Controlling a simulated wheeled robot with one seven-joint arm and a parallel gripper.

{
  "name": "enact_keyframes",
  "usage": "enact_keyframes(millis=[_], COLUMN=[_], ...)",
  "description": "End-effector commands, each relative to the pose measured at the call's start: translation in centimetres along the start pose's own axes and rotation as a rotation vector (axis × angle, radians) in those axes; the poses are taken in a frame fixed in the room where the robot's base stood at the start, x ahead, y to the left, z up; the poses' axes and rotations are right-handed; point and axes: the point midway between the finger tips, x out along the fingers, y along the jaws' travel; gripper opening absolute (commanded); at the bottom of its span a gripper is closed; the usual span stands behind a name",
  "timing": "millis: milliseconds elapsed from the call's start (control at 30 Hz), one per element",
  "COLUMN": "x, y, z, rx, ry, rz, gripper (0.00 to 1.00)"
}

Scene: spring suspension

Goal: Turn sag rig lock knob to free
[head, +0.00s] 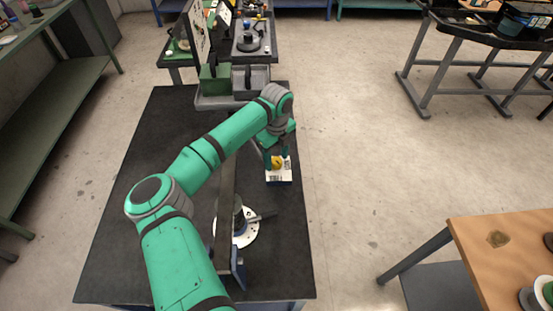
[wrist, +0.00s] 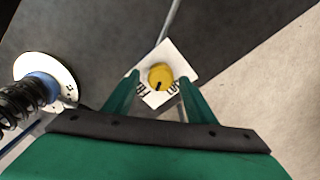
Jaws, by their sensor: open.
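The lock knob (wrist: 160,77) is a round yellow knob with a dark pointer mark, on a white plate (wrist: 181,60) with black lettering, partly hidden. In the wrist view its dark mark points toward the lower left. In the head view the knob (head: 277,162) shows below my gripper, on the box with the white plate (head: 279,178). My gripper (wrist: 160,98) is open, its green fingers on either side of the knob in the picture. I cannot tell whether they touch it. My gripper (head: 275,157) partly hides the knob in the head view.
The rig's spring (wrist: 22,100) and white round dial plate (wrist: 66,74) stand to the left in the wrist view. In the head view an upright post (head: 224,215) rises beside the dial. Grey and green bins (head: 215,82) sit at the black bench's far edge.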

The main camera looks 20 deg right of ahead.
Motion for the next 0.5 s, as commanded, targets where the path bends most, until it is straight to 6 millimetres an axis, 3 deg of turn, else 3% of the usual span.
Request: enact_keyframes(millis=[400, 500], x=[0.86, 0.85], y=[-0.03, -0.02], z=[0.0, 0.0], rx=[0.001, 0.001], ry=[-0.001, -0.001], rz=[0.0, 0.0], gripper=[0.51, 0.29])
